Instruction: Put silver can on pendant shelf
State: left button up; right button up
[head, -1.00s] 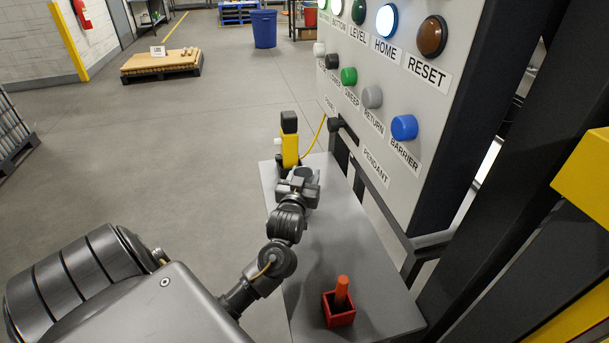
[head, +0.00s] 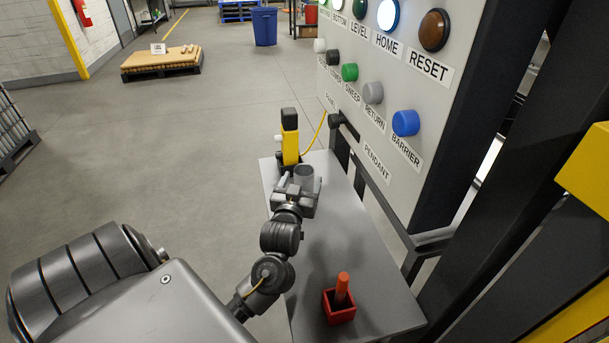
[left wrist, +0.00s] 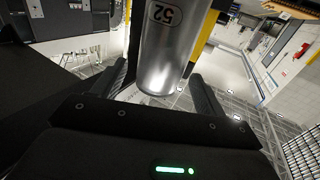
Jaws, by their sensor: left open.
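The silver can (head: 304,179) stands upright at the far part of the grey pendant shelf (head: 320,235). My left gripper (head: 296,196) is open at the near side of the can. In the left wrist view the can (left wrist: 170,50), marked 52, is at the upper middle, ahead of and between the spread fingers of my left gripper (left wrist: 163,90). A gap shows on either side of the can there. The can's base is partly hidden behind the gripper in the head view. My right gripper is out of view.
A yellow and black pendant (head: 290,140) stands just behind the can at the shelf's far end. A red holder (head: 339,308) with an orange-red stick sits at the near end. The button panel (head: 400,180) and a dark rail border the shelf's right side. The shelf's middle is clear.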

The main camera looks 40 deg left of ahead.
pick_arm(q)
jog(key=v, duration=0.7)
jog(key=shift+s+d+b, duration=0.2)
jog(key=shift+s+b, duration=0.1)
